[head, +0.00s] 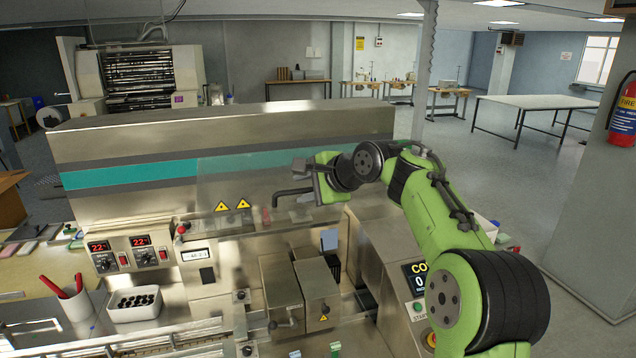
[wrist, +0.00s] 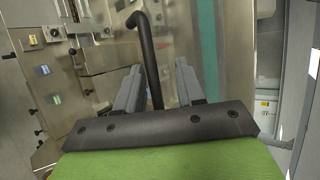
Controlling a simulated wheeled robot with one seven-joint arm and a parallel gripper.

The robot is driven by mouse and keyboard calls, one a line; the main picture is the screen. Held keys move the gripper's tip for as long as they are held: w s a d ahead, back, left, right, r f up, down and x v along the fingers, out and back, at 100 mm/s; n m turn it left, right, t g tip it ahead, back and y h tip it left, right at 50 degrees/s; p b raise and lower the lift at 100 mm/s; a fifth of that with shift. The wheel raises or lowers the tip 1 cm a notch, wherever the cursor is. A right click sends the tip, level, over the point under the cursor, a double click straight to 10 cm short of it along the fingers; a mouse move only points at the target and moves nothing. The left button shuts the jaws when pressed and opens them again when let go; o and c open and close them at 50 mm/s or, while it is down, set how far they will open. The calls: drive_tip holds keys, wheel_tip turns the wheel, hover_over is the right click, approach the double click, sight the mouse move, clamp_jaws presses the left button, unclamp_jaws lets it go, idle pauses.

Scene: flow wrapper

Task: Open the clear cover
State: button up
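The clear cover (head: 235,180) is a see-through panel in front of the machine's teal-striped housing. Two yellow warning triangles show at its lower left. A dark bent handle bar (head: 290,192) sticks out at the cover's lower right; it also shows in the wrist view (wrist: 147,45). My gripper (head: 312,184) is at the right end of this bar. In the wrist view my gripper's two grey fingers (wrist: 158,82) stand apart, with the bar running between them. Gaps show on both sides of the bar. The bar's near end is hidden by my gripper's dark body.
Below the cover stand metal sealing blocks (head: 300,285). To the left are a panel with red displays (head: 130,248), a white bin of black parts (head: 134,303) and a cup with red pens (head: 68,300). A control box with a screen (head: 415,275) stands beside my arm.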

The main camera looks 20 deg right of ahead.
drive_tip(key=v, duration=1.5)
drive_tip(key=shift+s, duration=0.25)
drive_tip(key=s+a+f+n+g+h+b, duration=0.2)
drive_tip(key=s+a+f+n+b, duration=0.15)
drive_tip(key=s+a+f, duration=0.35)
drive_tip(key=s+a+f+n+g+h+b, duration=0.15)
drive_tip(key=s+a+f+n, duration=0.3)
drive_tip(key=f, duration=0.55)
drive_tip(key=s+d+f+n+h+b, duration=0.1)
drive_tip(key=s+d+f+n+b, duration=0.1)
drive_tip(key=s+f, duration=0.5)
drive_tip(key=s+d+f+n+g+b, duration=0.1)
drive_tip(key=s+d+f+n, duration=0.2)
drive_tip(key=s+f+n, duration=0.2)
drive_tip(key=s+f, duration=0.2)
drive_tip(key=s, duration=0.2)
drive_tip(key=shift+s+n+h+b, duration=0.25)
drive_tip(key=shift+n+h+b, duration=0.05)
drive_tip(key=shift+h+b, duration=0.1)
